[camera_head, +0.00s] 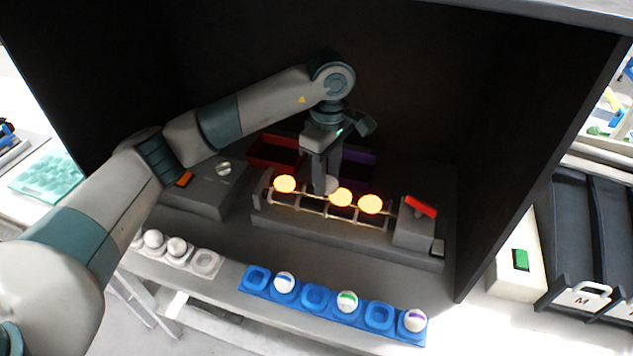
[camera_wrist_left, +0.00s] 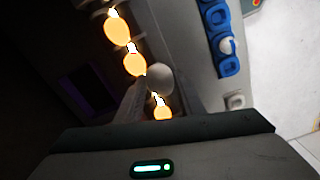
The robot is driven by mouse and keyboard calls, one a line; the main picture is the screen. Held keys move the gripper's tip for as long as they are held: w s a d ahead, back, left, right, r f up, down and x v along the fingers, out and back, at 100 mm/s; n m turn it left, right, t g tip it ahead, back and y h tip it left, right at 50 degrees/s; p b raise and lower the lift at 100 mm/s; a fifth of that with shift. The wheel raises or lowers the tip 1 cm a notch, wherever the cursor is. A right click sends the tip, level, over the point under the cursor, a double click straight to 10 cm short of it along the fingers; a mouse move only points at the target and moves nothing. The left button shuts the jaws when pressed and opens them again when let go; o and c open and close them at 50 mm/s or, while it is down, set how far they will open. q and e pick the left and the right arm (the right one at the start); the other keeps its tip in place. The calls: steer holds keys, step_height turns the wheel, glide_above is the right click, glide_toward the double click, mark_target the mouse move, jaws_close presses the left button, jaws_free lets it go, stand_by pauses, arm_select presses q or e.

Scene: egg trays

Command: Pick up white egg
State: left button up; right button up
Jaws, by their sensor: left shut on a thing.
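A white egg (camera_wrist_left: 159,78) is held between the fingers of my left gripper (camera_wrist_left: 160,95), which is shut on it. In the head view my left gripper (camera_head: 326,188) points down over the lit rail, and only a small part of the egg (camera_head: 332,184) shows at its fingertips. Several glowing yellow-orange eggs sit along the rail: one left of the gripper (camera_head: 285,184), one just right of it (camera_head: 341,197) and one further right (camera_head: 370,204). My right gripper is not in view.
A blue tray (camera_head: 315,297) in front holds several white eggs with coloured bands, with empty cups between them. A white tray (camera_head: 207,262) with plain white eggs lies left of it. A red bin (camera_head: 274,151) and a purple bin (camera_head: 359,163) stand behind the rail. Dark walls enclose the sides.

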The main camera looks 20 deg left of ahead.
arm_select(q)
steer(key=s+d+r, duration=0.1)
steer(key=s+d+r+b, duration=0.1)
steer(key=s+d+r, duration=0.1)
steer(key=shift+s+d, duration=0.2)
steer(key=shift+s, duration=0.05)
steer(key=shift+a+f+b, duration=0.1)
steer(key=shift+b, duration=0.2)
stand_by(1.0)
steer(key=shift+s+a+f+m, duration=0.25)
steer(key=shift+s+a+m, duration=0.1)
steer(key=shift+m, duration=0.15)
steer(key=s+a+f+m, duration=0.1)
steer(key=m, duration=0.1)
steer(key=s+a+f+m, duration=0.1)
steer(key=s+a+m, duration=0.1)
steer(key=s+a+f+m, duration=0.1)
steer(key=m, duration=0.1)
steer(key=shift+s+a+f+m+b, duration=0.3)
steer(key=shift+s+a+f+b, duration=0.05)
steer(key=shift+b, duration=0.05)
steer(key=s+a+f+m, duration=0.1)
steer(key=s+m, duration=0.1)
steer(key=s+a+f+m, duration=0.1)
steer(key=s+m, duration=0.1)
steer(key=s+a+f+m, duration=0.1)
steer(key=s+a+m, duration=0.1)
steer(key=s, duration=0.1)
steer(key=shift+f+m, duration=0.1)
steer(key=shift+m, duration=0.3)
